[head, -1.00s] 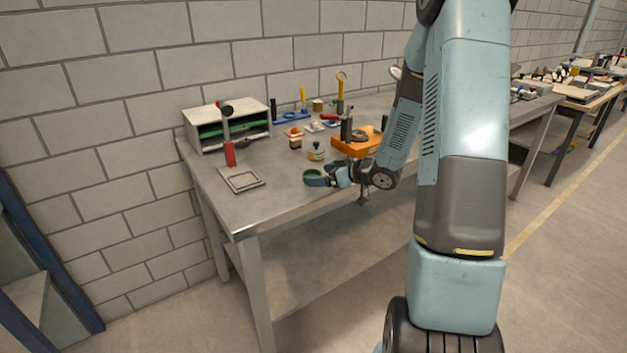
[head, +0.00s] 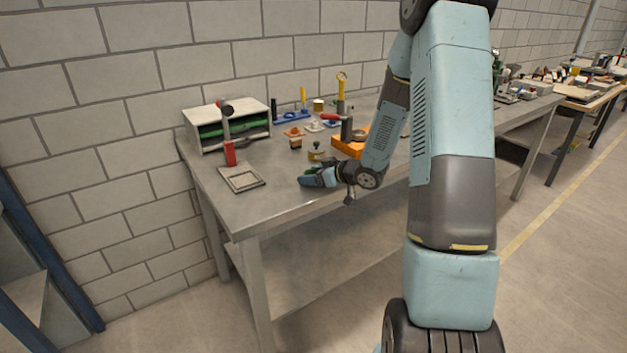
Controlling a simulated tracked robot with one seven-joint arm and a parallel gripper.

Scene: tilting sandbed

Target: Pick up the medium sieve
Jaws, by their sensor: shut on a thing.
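My gripper (head: 312,180) is low over the front part of the grey workbench (head: 256,206), to the right of a flat square frame.
The flat frame (head: 242,180) lies at the left front. A small pot (head: 316,150) and an orange device (head: 350,141) stand behind my gripper. The front left bench corner is clear.

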